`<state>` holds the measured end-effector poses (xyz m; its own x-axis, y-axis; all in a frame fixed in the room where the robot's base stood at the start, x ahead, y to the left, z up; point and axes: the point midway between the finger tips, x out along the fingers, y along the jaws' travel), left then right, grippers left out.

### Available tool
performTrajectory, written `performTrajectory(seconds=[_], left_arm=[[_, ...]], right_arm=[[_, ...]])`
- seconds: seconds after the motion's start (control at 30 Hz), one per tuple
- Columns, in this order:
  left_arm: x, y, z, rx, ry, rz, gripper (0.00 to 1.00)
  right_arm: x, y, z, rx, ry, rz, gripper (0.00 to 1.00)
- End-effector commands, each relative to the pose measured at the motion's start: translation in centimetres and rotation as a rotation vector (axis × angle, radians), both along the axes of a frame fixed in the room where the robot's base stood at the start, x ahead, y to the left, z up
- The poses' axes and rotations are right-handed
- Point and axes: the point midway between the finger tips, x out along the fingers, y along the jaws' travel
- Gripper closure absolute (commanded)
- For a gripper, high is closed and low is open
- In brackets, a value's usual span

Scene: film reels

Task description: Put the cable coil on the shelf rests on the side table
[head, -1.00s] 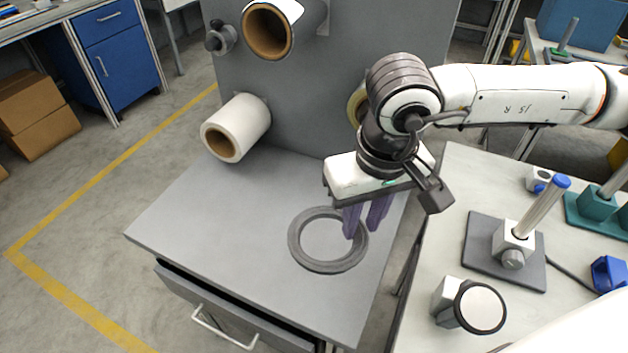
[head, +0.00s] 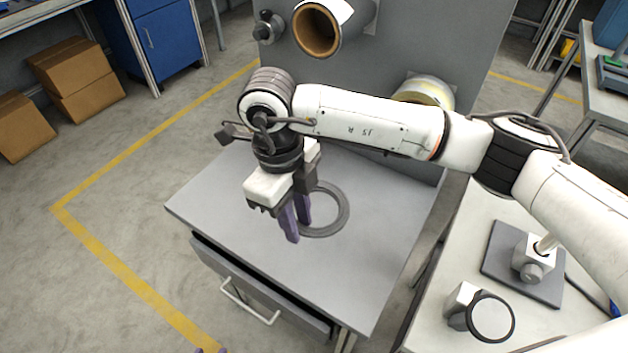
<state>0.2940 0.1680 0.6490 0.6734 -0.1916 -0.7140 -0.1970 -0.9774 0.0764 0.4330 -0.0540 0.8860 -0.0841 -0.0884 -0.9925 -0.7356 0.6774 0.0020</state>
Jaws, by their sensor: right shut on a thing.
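The cable coil (head: 342,212) shows as a flat, dark grey ring at the grey table (head: 225,205), near its back panel. It looks flat on the top or very close above it. My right gripper (head: 296,220) points down at the ring's left side, with its purple fingers shut on the rim there. The gripper hides part of that side. My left gripper (head: 211,351) shows only as purple fingertips at the bottom edge, and its opening is unclear.
A grey back panel (head: 400,38) carries a brown-cored roll (head: 316,30), a yellowish roll (head: 425,90) and a dark knob (head: 268,27). The drawer (head: 255,285) below stands slightly open. A light worktable (head: 425,325) with instruments stands at right. The grey top's front is clear.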

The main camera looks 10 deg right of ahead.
Motion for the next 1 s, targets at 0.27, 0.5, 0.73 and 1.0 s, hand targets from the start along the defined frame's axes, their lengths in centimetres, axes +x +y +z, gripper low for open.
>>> performTrajectory(seconds=[0.27,0.5,0.73,1.0], left_arm=[[0.1,0.1,0.5,0.002,-0.002,-0.001,0.69],[0.3,0.1,0.9,0.002,-0.006,-0.001,0.69],[0.3,0.1,1.1,0.002,-0.006,-0.002,0.69],[0.3,0.1,1.2,0.002,-0.005,-0.003,0.69]], right_arm=[[-0.4,1.0,-2.2,-0.001,0.002,-0.145,0.99],[-0.4,1.0,-6.0,0.0,0.0,-0.141,0.99],[-0.4,1.0,-8.1,-0.002,0.001,-0.14,0.99],[-0.3,1.0,-10.2,0.0,-0.004,-0.139,0.99]])
